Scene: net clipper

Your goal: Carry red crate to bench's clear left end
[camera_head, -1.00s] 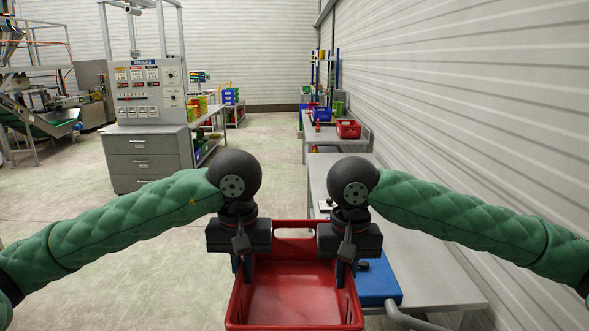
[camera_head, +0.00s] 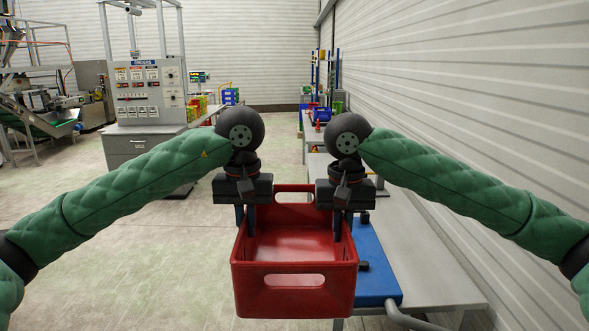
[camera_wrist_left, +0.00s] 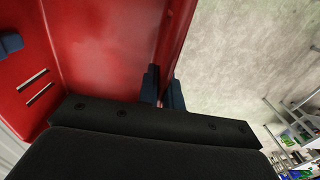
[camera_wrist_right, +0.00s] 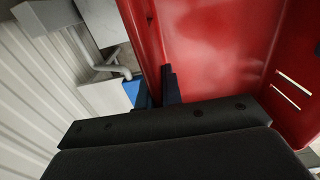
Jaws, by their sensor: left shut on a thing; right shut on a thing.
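The red crate (camera_head: 294,247) hangs between my two grippers, empty, in front of me and partly over the blue board on the bench. My left gripper (camera_head: 246,219) is shut on the crate's left wall, and the left wrist view shows its fingers (camera_wrist_left: 163,90) on either side of the red rim. My right gripper (camera_head: 344,227) is shut on the right wall, and the right wrist view shows its fingers (camera_wrist_right: 160,88) at that rim. The grey bench (camera_head: 432,270) runs along the right. The crate hides part of the bench.
A blue board (camera_head: 372,262) with black knobs lies on the bench right beside the crate. A metal rail (camera_head: 410,318) curves at the bench's near edge. Another bench with bins (camera_head: 318,117) stands farther back. Open floor (camera_head: 140,260) lies to the left.

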